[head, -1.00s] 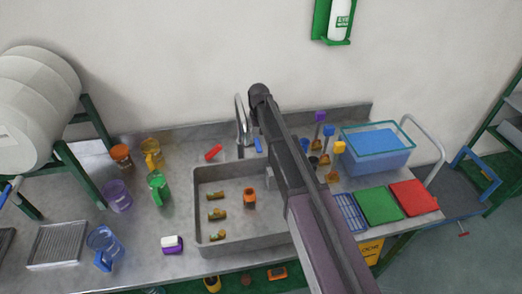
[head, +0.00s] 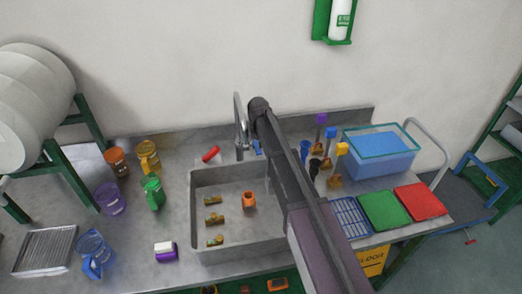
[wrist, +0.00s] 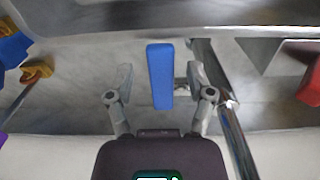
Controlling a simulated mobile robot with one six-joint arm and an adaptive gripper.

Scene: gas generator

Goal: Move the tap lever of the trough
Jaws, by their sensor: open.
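The trough (head: 207,244) is a grey metal basin set in the worktop, with a chrome tap (head: 241,128) at its back edge. A red lever (head: 211,153) lies left of the tap and a blue lever (head: 257,147) right of it, partly hidden by my arm. In the wrist view my gripper (wrist: 159,75) is open, its fingers on either side of the blue lever (wrist: 160,76); I cannot tell whether they touch it. The chrome tap (wrist: 228,108) and red lever (wrist: 309,84) are to the right there. The head view hides my gripper behind my arm.
Inside the trough are an orange item (head: 249,200) and several small brass-coloured pieces. Coloured jugs and cups stand on the left worktop. Brushes (head: 335,180), a blue basin (head: 378,155) and coloured boards (head: 383,210) are on the right. A wall stands close behind the tap.

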